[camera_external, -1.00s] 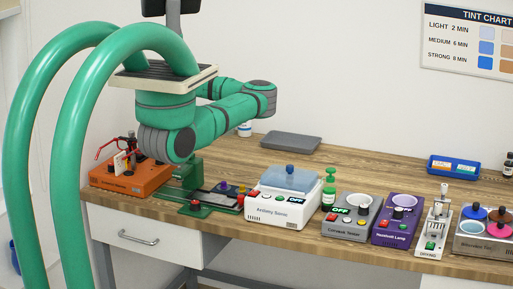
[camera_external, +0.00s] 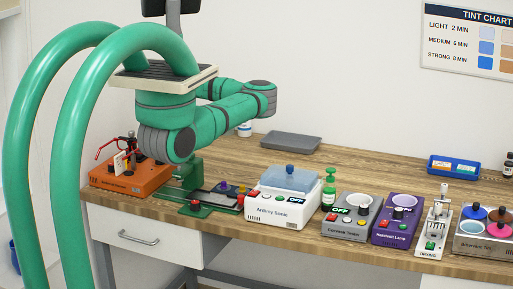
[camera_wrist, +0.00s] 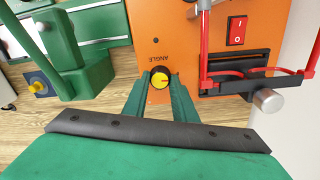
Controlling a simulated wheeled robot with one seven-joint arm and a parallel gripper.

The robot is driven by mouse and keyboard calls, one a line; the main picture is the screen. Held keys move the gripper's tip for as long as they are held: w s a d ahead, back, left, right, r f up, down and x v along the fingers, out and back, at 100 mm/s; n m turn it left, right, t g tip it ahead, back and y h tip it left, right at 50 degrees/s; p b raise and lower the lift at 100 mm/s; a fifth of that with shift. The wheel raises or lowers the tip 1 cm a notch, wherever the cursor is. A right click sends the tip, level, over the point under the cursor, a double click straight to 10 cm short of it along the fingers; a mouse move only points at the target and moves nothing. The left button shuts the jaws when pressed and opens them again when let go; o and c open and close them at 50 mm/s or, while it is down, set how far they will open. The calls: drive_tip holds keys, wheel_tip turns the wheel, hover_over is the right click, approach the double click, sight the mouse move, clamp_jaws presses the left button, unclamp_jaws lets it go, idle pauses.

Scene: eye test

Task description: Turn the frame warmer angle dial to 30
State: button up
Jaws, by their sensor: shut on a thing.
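The frame warmer is an orange box (camera_external: 130,181) at the left end of the bench in the external view. It also fills the upper middle of the wrist view (camera_wrist: 182,32). The pointer's exact reading is too small to tell. My gripper (camera_wrist: 160,84) is shut on the dial, with one green finger on each side of it. In the external view my arm hides the fingers and the dial.
A red spectacle frame (camera_wrist: 205,45) is at the warmer, close to my gripper, near a red rocker switch (camera_wrist: 237,29). A green device (camera_external: 190,172) stands just right of the warmer. A white cleaner box (camera_external: 284,206) and several other devices line the bench's front.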

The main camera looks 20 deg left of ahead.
drive_tip(key=m, duration=0.5)
drive_tip(key=shift+d, duration=0.1)
drive_tip(key=m, duration=1)
drive_tip(key=shift+m, duration=0.4)
drive_tip(key=shift+s+m+y, duration=0.1)
drive_tip(key=shift+m+y, duration=0.2)
drive_tip(key=shift+m, duration=1.9)
drive_tip(key=o, duration=1.1)
drive_tip(key=shift+c, duration=0.2)
wheel_tip(320, 180, up, 11)
drive_tip(key=shift+d, duration=0.15)
